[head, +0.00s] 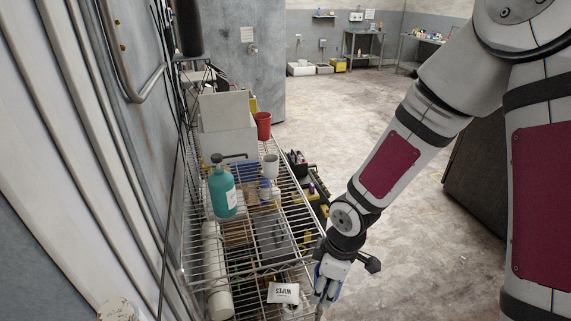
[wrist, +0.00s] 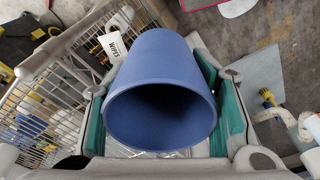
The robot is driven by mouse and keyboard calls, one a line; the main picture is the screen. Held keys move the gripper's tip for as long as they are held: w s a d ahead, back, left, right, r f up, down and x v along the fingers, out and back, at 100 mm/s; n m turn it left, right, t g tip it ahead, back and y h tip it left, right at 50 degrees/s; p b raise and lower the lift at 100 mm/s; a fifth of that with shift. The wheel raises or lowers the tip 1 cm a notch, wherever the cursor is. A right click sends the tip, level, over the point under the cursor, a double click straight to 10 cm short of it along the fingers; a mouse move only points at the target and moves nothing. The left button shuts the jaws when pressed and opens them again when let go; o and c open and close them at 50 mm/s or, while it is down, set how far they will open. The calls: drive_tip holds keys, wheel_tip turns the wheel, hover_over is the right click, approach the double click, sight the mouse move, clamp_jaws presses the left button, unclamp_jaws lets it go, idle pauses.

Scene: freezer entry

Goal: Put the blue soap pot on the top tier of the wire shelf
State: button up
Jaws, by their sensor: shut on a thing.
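The blue soap pot (wrist: 160,110) fills the middle of the wrist view, its dark open mouth facing the camera. My gripper (wrist: 162,85) is shut on it, with green pads against both sides. In the head view my gripper (head: 326,282) hangs at the near right edge of the wire shelf; the pot is mostly hidden there. The wire shelf (head: 196,268) stands along the left wall. Its top tier holds several things and has bare wire between them. The shelf also shows on the left of the wrist view (wrist: 62,72). Height between pot and tier is unclear.
On the top tier stand a teal pump bottle (head: 222,190), a white mug (head: 271,166), a red cup (head: 263,125) and pale boxes (head: 227,130). A white wipes packet (head: 284,293) lies at the near end, close to my gripper. Open floor (head: 420,245) lies right of the shelf.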

drive_tip(key=w+d+r+m+t+h, duration=0.1)
drive_tip(key=w+d+r+m, duration=0.1)
drive_tip(key=w+d+m, duration=0.45)
drive_tip(key=w+d+r+m, duration=0.25)
drive_tip(key=w+m, duration=0.45)
drive_tip(key=w, duration=0.5)
drive_tip(key=w+d+f+b, duration=0.1)
drive_tip(key=w+f+b, duration=0.3)
drive_tip(key=w+f, duration=0.1)
drive_tip(key=shift+m, duration=0.35)
